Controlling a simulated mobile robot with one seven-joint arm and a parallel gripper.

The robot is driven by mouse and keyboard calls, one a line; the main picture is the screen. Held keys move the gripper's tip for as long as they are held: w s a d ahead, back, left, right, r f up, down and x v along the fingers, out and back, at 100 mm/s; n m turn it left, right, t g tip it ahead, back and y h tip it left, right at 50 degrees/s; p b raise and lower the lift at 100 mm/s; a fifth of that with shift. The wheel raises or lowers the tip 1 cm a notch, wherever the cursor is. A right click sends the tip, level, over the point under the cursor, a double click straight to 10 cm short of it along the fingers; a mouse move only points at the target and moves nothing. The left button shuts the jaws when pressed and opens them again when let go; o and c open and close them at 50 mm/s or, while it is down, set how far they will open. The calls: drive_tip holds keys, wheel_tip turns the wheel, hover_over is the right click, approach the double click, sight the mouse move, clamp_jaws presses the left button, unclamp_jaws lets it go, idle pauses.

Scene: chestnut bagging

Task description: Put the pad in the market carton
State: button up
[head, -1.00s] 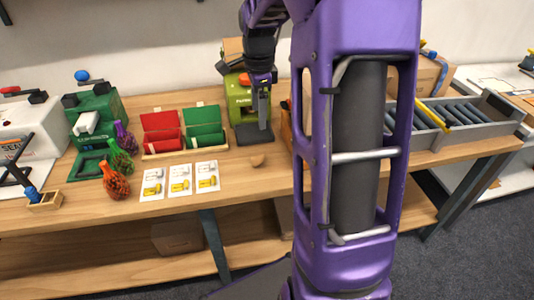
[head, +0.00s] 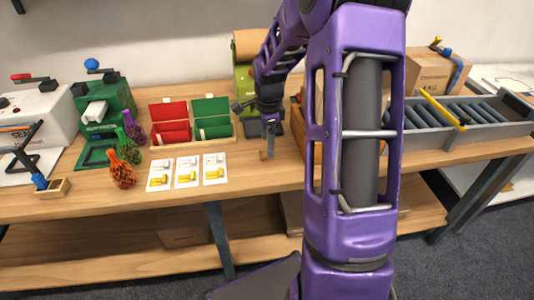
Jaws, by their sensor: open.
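My gripper (head: 268,150) points down just above the table, right of the picture cards. It is open. A small brown lump (head: 263,155) is at its fingertips, mostly hidden by them; I cannot tell whether it is touched. No thing shows clearly as the pad. A cardboard carton (head: 428,74) stands at the back right, partly hidden behind my arm; I cannot tell whether it is the market carton. An orange-brown box (head: 299,120) also stands beside my arm, mostly hidden by it.
Red and green bins (head: 190,144) stand left of my gripper, behind three cards (head: 187,173). Net bags (head: 122,172) lie farther left by a green press (head: 100,110). A green machine (head: 243,88) stands behind my gripper. A grey roller tray (head: 470,125) is at right.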

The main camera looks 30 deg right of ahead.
drive_tip(key=f, duration=0.3)
drive_tip(key=shift+w+f, duration=0.35)
drive_tip(key=shift+f, duration=0.05)
drive_tip(key=shift+d, duration=0.1)
clamp_jaws()
